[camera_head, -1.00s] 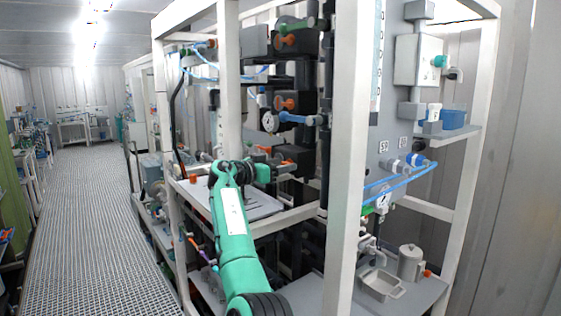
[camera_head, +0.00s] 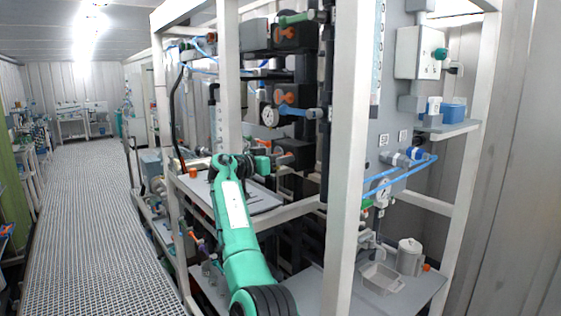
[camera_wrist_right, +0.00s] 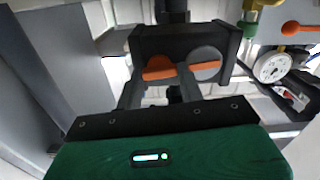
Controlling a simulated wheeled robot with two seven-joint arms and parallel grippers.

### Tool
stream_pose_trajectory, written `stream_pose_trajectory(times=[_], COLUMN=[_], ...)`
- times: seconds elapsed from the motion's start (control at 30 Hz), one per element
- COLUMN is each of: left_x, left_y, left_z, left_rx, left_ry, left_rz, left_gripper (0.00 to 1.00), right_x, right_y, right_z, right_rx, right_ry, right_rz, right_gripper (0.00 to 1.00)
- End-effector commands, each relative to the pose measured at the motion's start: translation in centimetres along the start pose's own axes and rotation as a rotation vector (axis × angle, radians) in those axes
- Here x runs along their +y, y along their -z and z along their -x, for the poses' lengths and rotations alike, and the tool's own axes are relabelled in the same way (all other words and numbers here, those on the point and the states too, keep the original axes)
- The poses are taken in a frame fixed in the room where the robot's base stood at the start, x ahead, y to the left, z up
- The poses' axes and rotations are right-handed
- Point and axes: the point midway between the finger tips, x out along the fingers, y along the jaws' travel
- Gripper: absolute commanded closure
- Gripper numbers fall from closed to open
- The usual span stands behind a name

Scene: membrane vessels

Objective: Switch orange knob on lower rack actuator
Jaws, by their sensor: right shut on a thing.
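The lower rack actuator is a black box (camera_head: 296,150) on the rack, in front of my right gripper (camera_head: 276,162) in the head view. In the right wrist view the black actuator (camera_wrist_right: 222,38) fills the upper middle. Its face carries an orange knob (camera_wrist_right: 159,73) and, beside it, a grey disc (camera_wrist_right: 205,57) with an orange bar. My right gripper (camera_wrist_right: 160,78) is shut on the orange knob, with one grey finger on each side of it. In the head view my gripper and arm partly hide the knob. My left gripper is not in view.
Two similar black actuators with orange knobs (camera_head: 286,35) (camera_head: 287,97) sit above on the rack. A gauge (camera_head: 269,116) and blue-handled valve (camera_head: 297,112) are close above my gripper. White frame posts (camera_head: 349,150) stand on both sides. The grated aisle (camera_head: 90,220) at left is clear.

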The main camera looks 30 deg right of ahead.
Motion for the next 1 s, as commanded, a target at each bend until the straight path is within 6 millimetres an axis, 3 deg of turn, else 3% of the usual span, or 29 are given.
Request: stream_pose_trajectory(times=[0.4,1.0], left_x=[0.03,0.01], left_y=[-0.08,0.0], left_z=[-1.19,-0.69], left_rx=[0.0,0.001], left_ry=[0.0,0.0], left_rz=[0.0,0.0], left_gripper=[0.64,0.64], right_x=[-0.09,-0.2], right_y=[0.01,0.11], right_z=[-0.08,-0.09], right_rx=[0.003,0.002], right_ry=[-0.001,-0.002], right_rz=[0.362,0.927], right_gripper=[0.85,0.85])
